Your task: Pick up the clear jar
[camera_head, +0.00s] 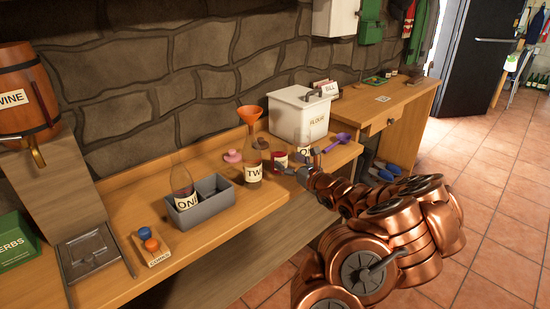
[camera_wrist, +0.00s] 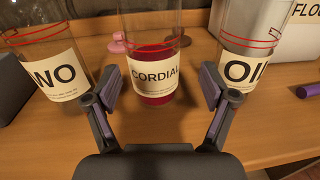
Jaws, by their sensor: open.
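Three see-through vessels stand upright in the wrist view. The middle jar (camera_wrist: 152,60), labelled CORDIAL, has dark red contents and also shows in the head view (camera_head: 280,159). A jar (camera_wrist: 248,52) labelled OIL stands at right and looks pale inside. At left is a glass vessel (camera_wrist: 45,60) whose label is partly cut off. I cannot tell for certain which is the clear jar. My gripper (camera_wrist: 160,97) is open and empty, its fingers spread in front of the CORDIAL jar. In the head view my gripper (camera_head: 309,168) is at the bench's front edge, partly hiding the jars.
A purple scoop (camera_head: 342,138) lies at right. A pink object (camera_head: 232,156) lies behind.

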